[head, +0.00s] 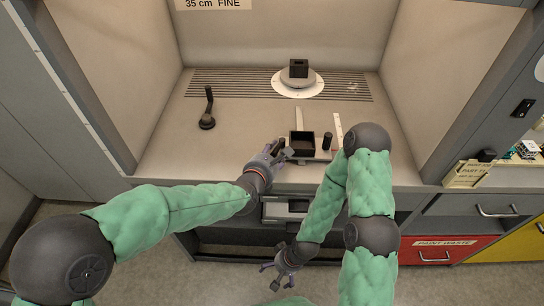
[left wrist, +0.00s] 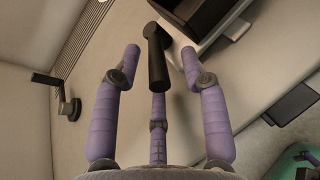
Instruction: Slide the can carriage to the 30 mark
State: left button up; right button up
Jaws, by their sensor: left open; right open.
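The can carriage (head: 302,153) is a dark, open-topped box on a light plate near the front of the booth floor, with a dark upright handle on each side. A pale scale strip (head: 338,128) lies to its right; its marks are too small to read. My left gripper (head: 277,152) is open at the carriage's left handle. In the left wrist view the black handle (left wrist: 156,62) stands between the spread fingers (left wrist: 160,70), with the box (left wrist: 190,14) beyond; contact is not clear. My right gripper (head: 276,272) is open and empty, low in front of the counter.
A black lever (head: 208,110) stands on the booth floor at left. A round white turntable (head: 298,86) with a black block is at the back, over a slotted grille (head: 230,82). Drawers (head: 440,250) lie below the counter at right.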

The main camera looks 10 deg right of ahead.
pick_arm(q)
grip_shut()
jog(key=shift+w+d+f+b, duration=0.15)
jog(key=shift+w+b, duration=0.25)
jog(key=shift+w, duration=0.05)
jog(key=shift+w+d+f+b, duration=0.1)
jog(key=shift+w+b, duration=0.25)
jog(key=shift+w, duration=0.1)
jog(key=shift+w+d+b, duration=0.25)
jog(key=shift+w+b, duration=0.15)
jog(key=shift+w, duration=0.35)
jog(key=shift+w+d+b, duration=0.2)
jog(key=shift+w+b, duration=0.15)
jog(key=shift+w, duration=0.35)
jog(key=shift+w+d+b, duration=0.25)
jog(key=shift+w+b, duration=0.15)
jog(key=shift+w, duration=0.35)
jog(key=shift+f+b, duration=0.2)
jog(key=shift+b, duration=0.25)
jog(key=shift+o, duration=0.2)
grip_release()
jog(key=shift+w+r, duration=0.15)
jog(key=shift+r, duration=0.05)
